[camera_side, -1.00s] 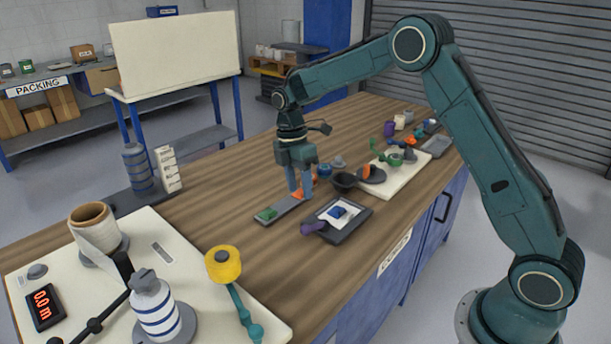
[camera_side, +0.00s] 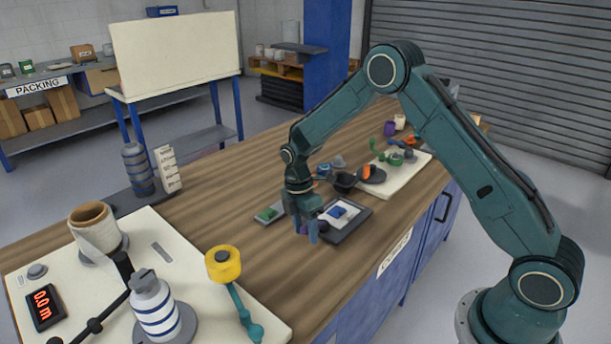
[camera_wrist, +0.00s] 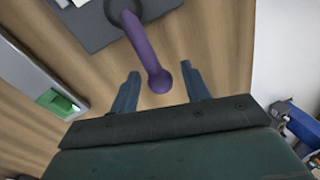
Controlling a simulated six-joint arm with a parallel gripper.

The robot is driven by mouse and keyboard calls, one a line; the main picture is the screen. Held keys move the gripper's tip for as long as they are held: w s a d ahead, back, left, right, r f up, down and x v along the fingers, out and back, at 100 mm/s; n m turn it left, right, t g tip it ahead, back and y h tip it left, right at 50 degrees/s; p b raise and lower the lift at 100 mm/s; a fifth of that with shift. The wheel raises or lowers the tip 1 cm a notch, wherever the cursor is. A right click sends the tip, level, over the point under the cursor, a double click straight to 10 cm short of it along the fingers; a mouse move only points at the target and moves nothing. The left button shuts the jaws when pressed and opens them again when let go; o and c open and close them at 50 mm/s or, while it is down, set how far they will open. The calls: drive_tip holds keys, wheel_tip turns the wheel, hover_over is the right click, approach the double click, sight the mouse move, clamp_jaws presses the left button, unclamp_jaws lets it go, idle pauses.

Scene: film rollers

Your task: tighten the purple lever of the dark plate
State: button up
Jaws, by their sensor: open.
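The dark plate (camera_side: 349,217) lies on the wooden table near its front edge, with a white sheet and a blue piece on it. Its purple lever (camera_wrist: 147,48) shows in the wrist view, running from the plate's edge to a round knob end. My gripper (camera_wrist: 160,83) is open, with the lever's knob between its two blue-grey fingers and room on both sides. In the side view my gripper (camera_side: 306,233) points down at the plate's left edge and hides most of the lever.
A grey strip with a green block (camera_side: 267,214) lies left of the plate; the green block also shows in the wrist view (camera_wrist: 58,104). A white board (camera_side: 410,171) with several coloured parts is farther right. Bare wood lies left of the gripper.

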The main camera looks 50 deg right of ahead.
drive_tip(key=shift+f, duration=0.2)
clamp_jaws()
